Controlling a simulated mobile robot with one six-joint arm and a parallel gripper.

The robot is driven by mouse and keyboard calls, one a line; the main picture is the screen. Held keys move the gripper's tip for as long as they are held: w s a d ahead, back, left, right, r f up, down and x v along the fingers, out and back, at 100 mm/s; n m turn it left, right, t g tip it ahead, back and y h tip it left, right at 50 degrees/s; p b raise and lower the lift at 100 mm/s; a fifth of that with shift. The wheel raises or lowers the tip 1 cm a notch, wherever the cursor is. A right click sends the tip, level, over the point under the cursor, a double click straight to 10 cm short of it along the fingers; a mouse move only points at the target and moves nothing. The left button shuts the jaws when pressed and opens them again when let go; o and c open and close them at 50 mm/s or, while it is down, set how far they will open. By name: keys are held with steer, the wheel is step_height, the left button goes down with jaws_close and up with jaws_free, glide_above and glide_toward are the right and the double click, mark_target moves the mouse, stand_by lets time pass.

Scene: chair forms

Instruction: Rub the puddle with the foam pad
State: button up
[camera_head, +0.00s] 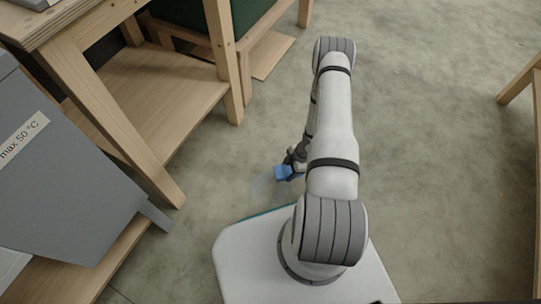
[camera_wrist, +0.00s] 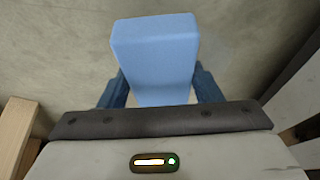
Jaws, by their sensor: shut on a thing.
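My gripper (camera_head: 291,168) is shut on the blue foam pad (camera_head: 282,173), low beside my base. In the wrist view the pad (camera_wrist: 155,55) sits between the two dark blue fingers (camera_wrist: 160,88) and sticks out beyond them. The puddle (camera_head: 260,185) shows as a faint, slightly darker patch on the floor, just left of the pad in the head view. In the wrist view a faint patch (camera_wrist: 214,48) edges out to the right of the pad; the pad hides part of that area. I cannot tell whether the pad touches the floor.
A wooden bench with a lower shelf (camera_head: 150,105) stands at the left. A grey bin (camera_head: 70,185) with a "max 50 °C" label is in front of it. A wooden leg (camera_head: 520,82) stands at the far right. The concrete floor (camera_head: 430,150) between is clear.

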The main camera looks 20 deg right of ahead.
steer(key=shift+r+p, duration=0.9)
steer(key=shift+r, duration=0.65)
